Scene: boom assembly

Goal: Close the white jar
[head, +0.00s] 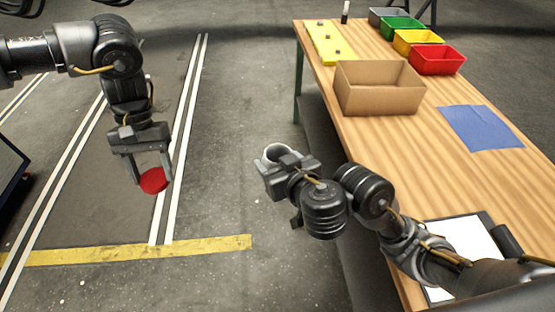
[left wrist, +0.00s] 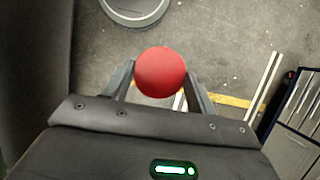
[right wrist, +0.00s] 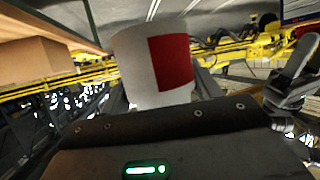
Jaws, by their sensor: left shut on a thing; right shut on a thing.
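A red round lid (head: 153,181) is held between the fingers of my left gripper (head: 150,176), out over the floor left of the table. The lid also shows between the fingertips in the left wrist view (left wrist: 161,72). My right gripper (head: 272,164) is shut on the white jar (head: 277,152), beside the table's left edge. In the right wrist view the jar (right wrist: 152,65) is white with a red patch on its side. Its top looks open in the head view. The lid and the jar are well apart.
The wooden table (head: 400,165) carries a cardboard box (head: 378,88), a blue sheet (head: 480,127), coloured bins including a red one (head: 438,60), a yellow board (head: 330,43) and a clipboard (head: 470,245). The floor between my grippers is clear.

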